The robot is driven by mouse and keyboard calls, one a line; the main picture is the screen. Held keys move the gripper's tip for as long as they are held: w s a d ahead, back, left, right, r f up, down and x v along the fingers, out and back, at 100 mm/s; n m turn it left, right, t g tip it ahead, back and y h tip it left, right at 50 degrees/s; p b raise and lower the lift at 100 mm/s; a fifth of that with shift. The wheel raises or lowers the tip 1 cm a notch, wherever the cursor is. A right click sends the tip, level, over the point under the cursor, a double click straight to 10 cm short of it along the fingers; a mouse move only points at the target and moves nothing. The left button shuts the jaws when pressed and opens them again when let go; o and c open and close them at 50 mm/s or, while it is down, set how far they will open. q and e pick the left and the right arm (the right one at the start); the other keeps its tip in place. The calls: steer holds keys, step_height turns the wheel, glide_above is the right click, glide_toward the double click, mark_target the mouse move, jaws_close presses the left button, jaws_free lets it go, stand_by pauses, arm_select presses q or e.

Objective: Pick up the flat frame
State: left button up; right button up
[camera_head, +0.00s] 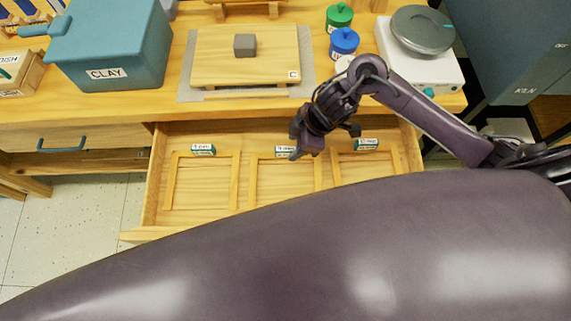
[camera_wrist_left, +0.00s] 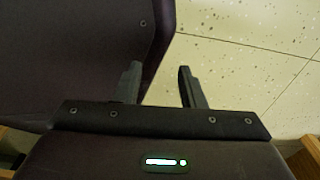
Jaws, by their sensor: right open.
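An open wooden drawer (camera_head: 132,235) holds several flat, light wooden outlines side by side. There is a left one (camera_head: 236,185), a middle one (camera_head: 253,185) and a right one (camera_head: 397,160), with small labels at their back edges. I cannot tell which is the flat frame; their front parts are partly hidden by my own body. My right gripper (camera_head: 327,146) is open and empty, above the drawer between the middle and right outlines, near their back ends. My left gripper (camera_wrist_left: 160,85) shows only in the left wrist view, open and empty above the speckled floor.
On the table (camera_head: 130,103) above the drawer stand a blue clay bin (camera_head: 110,45), a wooden board (camera_head: 215,65) with a grey block (camera_head: 245,45), green (camera_head: 339,17) and blue (camera_head: 344,41) jars, and a white scale (camera_head: 440,75). A kiln (camera_head: 520,50) is at right.

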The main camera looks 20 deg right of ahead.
mark_target(291, 149)
steer(key=shift+a+f, duration=0.15)
steer(key=shift+f, duration=0.25)
steer(key=b+x, duration=0.1)
steer(key=x, duration=0.2)
steer(key=shift+w+f, duration=0.2)
steer(key=shift+f, duration=0.45)
arm_select(q)
steer(key=shift+w+f, duration=0.55)
steer(key=shift+w, duration=0.1)
arm_select(e)
steer(key=shift+w, duration=0.1)
jaws_close()
